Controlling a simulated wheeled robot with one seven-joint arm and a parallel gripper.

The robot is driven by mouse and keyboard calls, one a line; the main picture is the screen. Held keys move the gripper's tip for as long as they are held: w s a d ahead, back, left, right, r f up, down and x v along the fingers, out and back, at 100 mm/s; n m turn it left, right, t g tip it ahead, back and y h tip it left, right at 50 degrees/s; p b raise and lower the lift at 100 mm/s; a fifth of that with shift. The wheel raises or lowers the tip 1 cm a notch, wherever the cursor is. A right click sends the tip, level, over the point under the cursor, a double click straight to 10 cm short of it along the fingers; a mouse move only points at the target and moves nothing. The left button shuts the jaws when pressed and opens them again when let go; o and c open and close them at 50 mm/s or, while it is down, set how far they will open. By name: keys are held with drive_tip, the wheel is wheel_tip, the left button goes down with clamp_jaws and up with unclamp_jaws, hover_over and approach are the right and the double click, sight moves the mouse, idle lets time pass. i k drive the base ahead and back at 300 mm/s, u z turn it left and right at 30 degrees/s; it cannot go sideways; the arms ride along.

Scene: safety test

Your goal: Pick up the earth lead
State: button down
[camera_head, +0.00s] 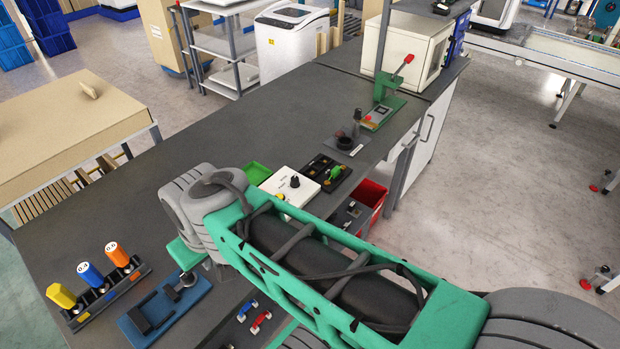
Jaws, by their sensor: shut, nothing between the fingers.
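No earth lead can be made out for certain. A small green and yellow piece (335,174), which may be it, lies on a black tray (314,163) near the bench's right edge. Its shape is too small to tell. Small blue (247,311) and red (261,321) pieces lie on a dark holder at the lower middle, partly behind my arm. My green and grey arm crosses the foreground, with its elbow over the bench. My gripper is not visible, so its place relative to these things cannot be seen.
A white box with knobs (285,184) stands beside the black tray, with a green bin (257,173) behind. A red bin (371,196) is at the bench edge. A green lever press (382,108) stands farther back. Coloured-handled tools (90,274) stand front left. The bench's middle is clear.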

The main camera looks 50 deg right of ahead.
sight(336, 172)
drive_tip(key=u, duration=2.7)
drive_tip(key=k, duration=1.25)
drive_tip(key=z, duration=1.05)
